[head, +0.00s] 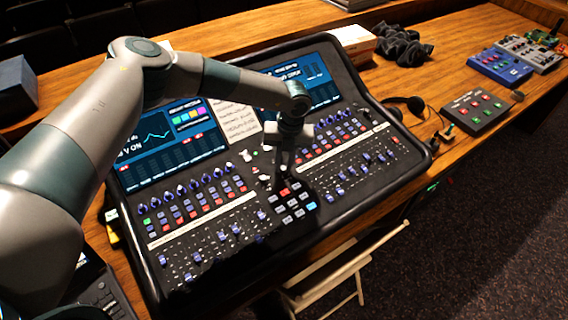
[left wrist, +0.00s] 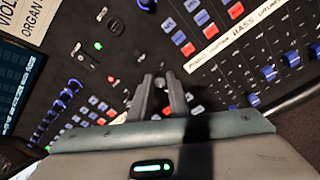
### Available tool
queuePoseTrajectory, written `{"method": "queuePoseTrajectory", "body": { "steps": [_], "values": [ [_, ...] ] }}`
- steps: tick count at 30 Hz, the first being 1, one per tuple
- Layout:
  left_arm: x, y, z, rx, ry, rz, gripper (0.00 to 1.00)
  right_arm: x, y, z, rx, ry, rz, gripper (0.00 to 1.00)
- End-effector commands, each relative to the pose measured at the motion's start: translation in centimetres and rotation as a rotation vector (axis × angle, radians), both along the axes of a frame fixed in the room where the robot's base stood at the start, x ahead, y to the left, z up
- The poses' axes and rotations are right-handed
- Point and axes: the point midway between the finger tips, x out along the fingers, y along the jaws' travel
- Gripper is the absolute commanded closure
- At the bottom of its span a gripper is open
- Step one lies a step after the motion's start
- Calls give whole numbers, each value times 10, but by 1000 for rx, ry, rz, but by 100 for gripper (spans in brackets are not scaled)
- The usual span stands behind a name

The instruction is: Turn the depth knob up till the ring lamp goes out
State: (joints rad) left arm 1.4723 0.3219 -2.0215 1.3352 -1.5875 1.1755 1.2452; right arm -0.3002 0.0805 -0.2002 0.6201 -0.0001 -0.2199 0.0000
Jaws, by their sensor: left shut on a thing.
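The mixing desk (head: 150,262) fills the middle of the head view. My left gripper (head: 279,164) points down at its centre section, just above the pad of square buttons. In the left wrist view the two fingers (left wrist: 160,86) are close together, shut on a small grey knob (left wrist: 160,82), taken as the depth knob. The fingers mostly cover it, so its pointer and label cannot be read. A small green light (head: 255,153) glows nearby; it also shows in the left wrist view (left wrist: 98,46). I cannot tell which light is the ring lamp. My right gripper is not in view.
Blue-capped knobs and faders flank the centre section. Two screens (head: 305,80) and a paper sheet (head: 237,121) lie behind it. Headphones (head: 415,104), a button box (head: 478,110) and a blue pedal box (head: 499,66) are to the right. A folding chair (head: 345,272) stands in front.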

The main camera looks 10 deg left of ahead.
Motion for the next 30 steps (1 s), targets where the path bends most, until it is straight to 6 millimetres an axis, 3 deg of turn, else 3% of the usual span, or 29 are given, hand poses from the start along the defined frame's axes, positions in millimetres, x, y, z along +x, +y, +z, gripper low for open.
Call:
{"method": "queuePoseTrajectory", "body": {
  "steps": [11,30],
  "values": [
    [1,-1,-4,9,7,-133,100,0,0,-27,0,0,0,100],
    [0,-1,-5,50,47,-670,100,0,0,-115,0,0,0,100]
  ]
}}
